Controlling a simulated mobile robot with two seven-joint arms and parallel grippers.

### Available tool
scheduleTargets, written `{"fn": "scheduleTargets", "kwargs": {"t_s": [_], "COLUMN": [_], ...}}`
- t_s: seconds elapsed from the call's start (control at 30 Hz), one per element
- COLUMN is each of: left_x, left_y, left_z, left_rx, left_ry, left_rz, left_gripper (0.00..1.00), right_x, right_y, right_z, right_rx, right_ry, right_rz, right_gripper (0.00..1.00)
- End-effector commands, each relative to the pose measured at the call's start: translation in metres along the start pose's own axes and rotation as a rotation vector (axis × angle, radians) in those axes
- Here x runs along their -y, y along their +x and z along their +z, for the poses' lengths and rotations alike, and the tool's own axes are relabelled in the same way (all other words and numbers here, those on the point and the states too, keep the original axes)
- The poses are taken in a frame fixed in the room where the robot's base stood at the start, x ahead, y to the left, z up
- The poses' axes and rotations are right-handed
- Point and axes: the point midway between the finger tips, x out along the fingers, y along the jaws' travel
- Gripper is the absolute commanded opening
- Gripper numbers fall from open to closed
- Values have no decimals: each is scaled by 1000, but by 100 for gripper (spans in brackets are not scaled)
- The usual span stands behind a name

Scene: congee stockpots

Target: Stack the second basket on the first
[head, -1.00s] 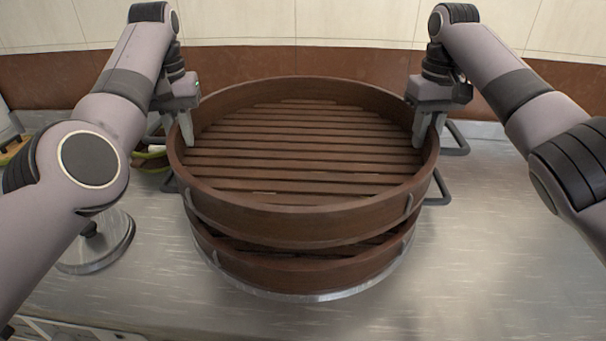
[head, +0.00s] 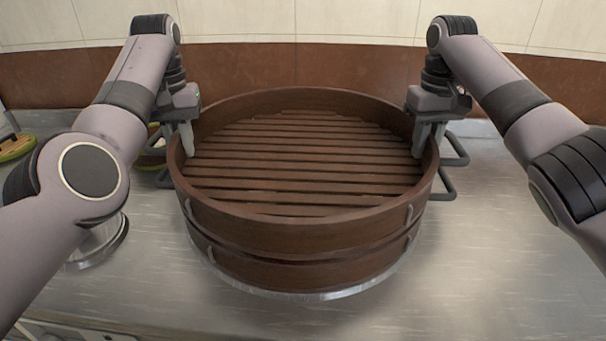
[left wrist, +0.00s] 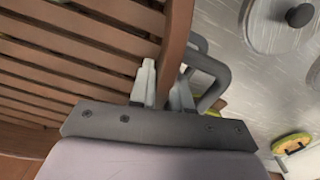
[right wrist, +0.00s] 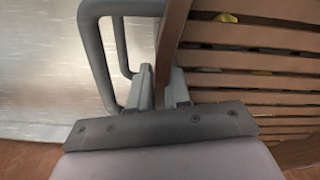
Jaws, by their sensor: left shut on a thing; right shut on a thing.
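The upper round brown basket (head: 300,232) with a slatted floor sits over the lower basket (head: 300,272), with only a thin dark seam between their walls at the front. My left gripper (head: 186,146) is shut on the upper basket's left rim, which also shows in the left wrist view (left wrist: 178,35). My right gripper (head: 428,146) is shut on its right rim, which also shows in the right wrist view (right wrist: 172,40). Grey side handles show beside the fingers in the left wrist view (left wrist: 213,72) and right wrist view (right wrist: 95,50). The lower basket's inside is mostly hidden.
A metal rim (head: 310,295) shows under the lower basket. A metal lid with a dark knob (left wrist: 280,20) lies on the counter to the left. A green-edged dish (head: 16,148) is at far left. The steel counter (head: 490,250) is clear at the right.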

Motion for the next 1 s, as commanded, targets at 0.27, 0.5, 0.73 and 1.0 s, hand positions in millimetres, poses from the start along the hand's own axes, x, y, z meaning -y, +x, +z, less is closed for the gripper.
{"fn": "scheduleTargets", "kwargs": {"t_s": [0.27,0.5,0.73,1.0], "left_x": [2,1,0,0], "left_y": [11,11,9,-9], "left_z": [-1,0,0,0], "left_rx": [-6,-1,-1,0], "left_ry": [-5,-2,-1,0], "left_rz": [-2,-1,0,0], "left_gripper": [0,43,43,43], "right_x": [-1,-1,0,0], "right_y": [12,11,9,-9], "right_z": [0,0,0,0], "right_rx": [-2,1,0,0], "right_ry": [-1,0,0,0], "right_rz": [2,1,0,0], "right_gripper": [0,43,43,43]}}
